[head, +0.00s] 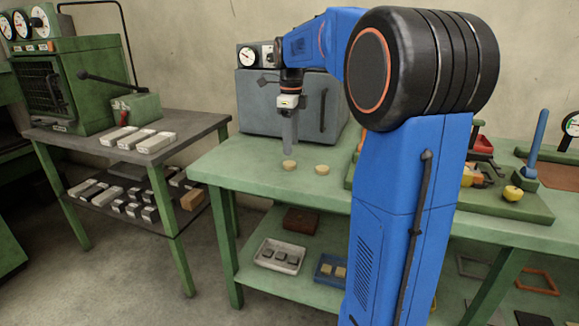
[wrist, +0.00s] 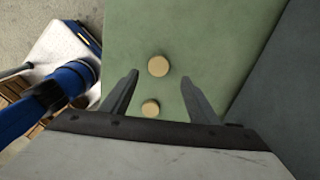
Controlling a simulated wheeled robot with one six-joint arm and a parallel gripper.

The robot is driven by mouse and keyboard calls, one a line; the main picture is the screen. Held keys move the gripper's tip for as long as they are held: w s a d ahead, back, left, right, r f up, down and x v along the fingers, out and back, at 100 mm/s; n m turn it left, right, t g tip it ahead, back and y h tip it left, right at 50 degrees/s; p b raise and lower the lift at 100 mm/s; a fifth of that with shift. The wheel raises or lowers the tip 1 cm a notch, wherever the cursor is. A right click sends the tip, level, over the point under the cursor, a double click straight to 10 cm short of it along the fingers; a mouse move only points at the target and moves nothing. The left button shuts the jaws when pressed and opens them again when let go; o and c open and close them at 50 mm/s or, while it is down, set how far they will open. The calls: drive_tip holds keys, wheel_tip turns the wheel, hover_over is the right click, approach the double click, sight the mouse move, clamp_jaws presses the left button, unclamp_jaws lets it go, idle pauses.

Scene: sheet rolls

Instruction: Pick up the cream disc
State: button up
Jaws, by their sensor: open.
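Two small round cream discs lie flat and apart on the green table (head: 240,170). One disc (head: 290,165) is on the left in the head view and the other disc (head: 322,170) is to its right. My gripper (head: 290,148) points down just above the left disc. In the wrist view, my gripper (wrist: 160,77) is open and empty. A larger-looking disc (wrist: 158,66) shows near the line between the fingertips, and a smaller-looking disc (wrist: 151,108) shows nearer the palm. I cannot tell whether the fingers touch the table.
A grey metal box (head: 262,100) stands behind the discs. A green tray (head: 520,205) with coloured parts lies at the right, partly behind my arm. A lower shelf holds a white tray (head: 280,256) and a blue tray (head: 330,268). The table's front left is clear.

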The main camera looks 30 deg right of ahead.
sight(290, 163)
drive_tip(key=shift+a+f, duration=0.15)
drive_tip(key=shift+f, duration=1.4)
drive_tip(key=shift+a+f, duration=0.1)
drive_tip(key=shift+f, duration=1.4)
drive_tip(key=c, duration=1.1)
